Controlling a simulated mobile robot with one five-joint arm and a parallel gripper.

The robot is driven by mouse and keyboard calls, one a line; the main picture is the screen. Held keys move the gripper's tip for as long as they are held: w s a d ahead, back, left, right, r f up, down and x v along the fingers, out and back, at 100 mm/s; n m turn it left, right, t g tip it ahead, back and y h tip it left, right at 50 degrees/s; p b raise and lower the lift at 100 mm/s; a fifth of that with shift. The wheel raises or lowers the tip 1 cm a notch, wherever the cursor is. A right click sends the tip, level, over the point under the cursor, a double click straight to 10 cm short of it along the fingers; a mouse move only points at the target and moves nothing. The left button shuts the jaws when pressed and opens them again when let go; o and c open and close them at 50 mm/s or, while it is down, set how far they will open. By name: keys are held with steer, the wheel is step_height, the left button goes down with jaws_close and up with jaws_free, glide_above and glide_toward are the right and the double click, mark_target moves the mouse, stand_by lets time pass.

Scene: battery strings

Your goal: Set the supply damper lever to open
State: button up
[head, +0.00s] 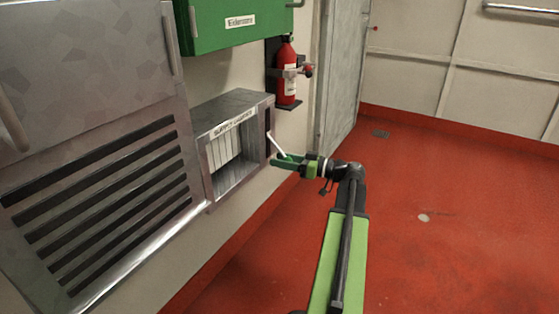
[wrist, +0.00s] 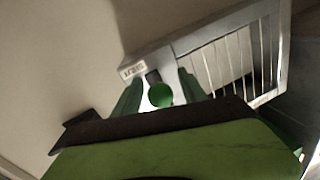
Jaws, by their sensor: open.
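The supply damper (head: 209,160) is a grey metal box on the wall with a label on top and upright pale slats inside. Its lever (head: 274,134) is a pale rod at the box's right side, slanting down and right to my gripper (head: 281,160). In the wrist view, the lever's round green knob (wrist: 160,95) lies between the two green fingers of my gripper (wrist: 157,90). The fingers are open, with gaps beside the knob. The damper's slats (wrist: 235,65) show to the right. The lever's rod is mostly hidden behind the knob there.
A louvred metal cabinet (head: 90,95) stands left of the damper. A green box (head: 240,20) and a red fire extinguisher (head: 286,75) hang above and behind it. A grey door (head: 345,80) is farther back. The red floor (head: 450,210) on the right is clear.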

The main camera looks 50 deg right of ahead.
steer(key=shift+w+a, duration=0.25)
steer(key=shift+w, duration=0.2)
steer(key=shift+c, duration=0.4)
jaws_close()
stand_by(0.8)
